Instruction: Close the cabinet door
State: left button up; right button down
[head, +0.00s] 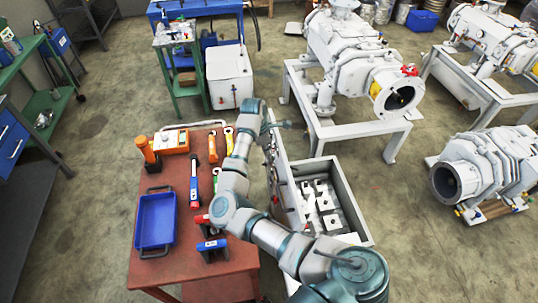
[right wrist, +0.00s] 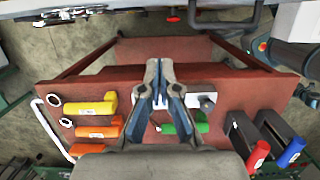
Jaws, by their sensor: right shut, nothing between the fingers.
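The cabinet (head: 345,190) is a grey box right of the red cart in the head view, open, with white parts inside. Its door (head: 283,178) is a grey panel with small fittings, standing open along the cabinet's left side. My right gripper (head: 287,125) appears beside the door's far end, at the end of my raised forearm. In the right wrist view the right gripper (right wrist: 162,75) is shut and empty, with its fingertips over the cart's edge. A grey strip with fittings (right wrist: 70,14) at the top left may be the door. My left gripper is out of view.
The red cart (head: 180,267) holds a blue tray (head: 156,220), wrenches with coloured handles and two clamps (right wrist: 262,140). A pump on a white stand (head: 345,55) is beyond the cabinet. Another pump (head: 487,168) lies at right. Floor is clear between them.

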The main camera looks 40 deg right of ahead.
jog(key=s+d+f+p, duration=0.2)
jog(key=d+f, duration=0.3)
jog(key=f, duration=0.5)
jog(key=shift+s+d+p, duration=0.15)
jog(key=shift+s+p, duration=0.15)
jog(key=shift+s, duration=0.1)
jog(key=shift+r, duration=0.15)
